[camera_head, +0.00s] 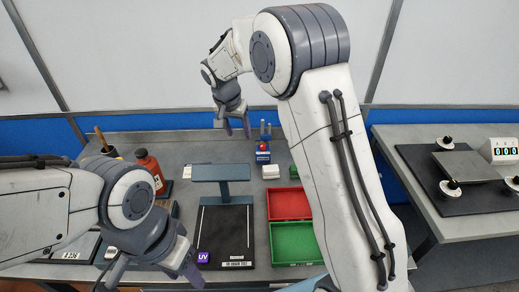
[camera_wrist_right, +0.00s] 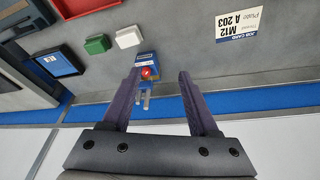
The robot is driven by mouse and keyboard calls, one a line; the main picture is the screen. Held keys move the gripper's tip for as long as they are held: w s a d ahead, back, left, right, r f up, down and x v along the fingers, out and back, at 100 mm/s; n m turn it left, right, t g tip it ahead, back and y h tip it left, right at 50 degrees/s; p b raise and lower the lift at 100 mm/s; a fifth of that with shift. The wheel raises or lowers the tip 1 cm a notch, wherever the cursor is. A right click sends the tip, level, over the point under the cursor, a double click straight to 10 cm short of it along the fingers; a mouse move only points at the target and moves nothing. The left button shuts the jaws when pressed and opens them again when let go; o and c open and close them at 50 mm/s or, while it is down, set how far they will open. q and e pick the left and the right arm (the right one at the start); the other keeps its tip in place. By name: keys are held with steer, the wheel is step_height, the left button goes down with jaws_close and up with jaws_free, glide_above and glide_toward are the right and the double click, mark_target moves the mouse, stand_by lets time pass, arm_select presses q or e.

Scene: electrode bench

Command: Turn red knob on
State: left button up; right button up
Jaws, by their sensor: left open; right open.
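The red knob (camera_wrist_right: 147,73) sits on a small blue box (camera_wrist_right: 146,60) near the back edge of the bench. In the head view the knob (camera_head: 263,147) shows on the blue box (camera_head: 263,158), with two upright grey prongs behind it. My right gripper (camera_wrist_right: 158,76) is open and empty. In the wrist view the knob appears between its fingers, closer to the left finger; the gap in depth is hard to tell. In the head view my right gripper (camera_head: 236,127) is left of the box. My left gripper (camera_head: 152,274) is open and empty at the front left.
A red tray (camera_head: 290,204) and a green tray (camera_head: 297,243) lie in front of the box. A grey stand (camera_head: 221,172) over a black mat is left of them.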

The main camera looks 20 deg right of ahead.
mark_target(263, 145)
arm_select(q)
steer(key=shift+f+p, duration=0.1)
steer(key=shift+p, duration=0.3)
arm_select(e)
steer(key=w+d+f+m, duration=0.1)
steer(key=w+d+f, duration=0.2)
steer(key=f, duration=0.2)
steer(key=w+d+f+m, duration=0.1)
steer(key=w+d+f, duration=0.2)
steer(key=d+f, duration=0.1)
steer(key=w+d+f+m+h, duration=0.1)
steer(key=w+d+f, duration=0.2)
steer(key=f, duration=0.3)
steer(key=shift+d+m, duration=0.3)
steer(key=shift+c, duration=0.2)
jaws_close()
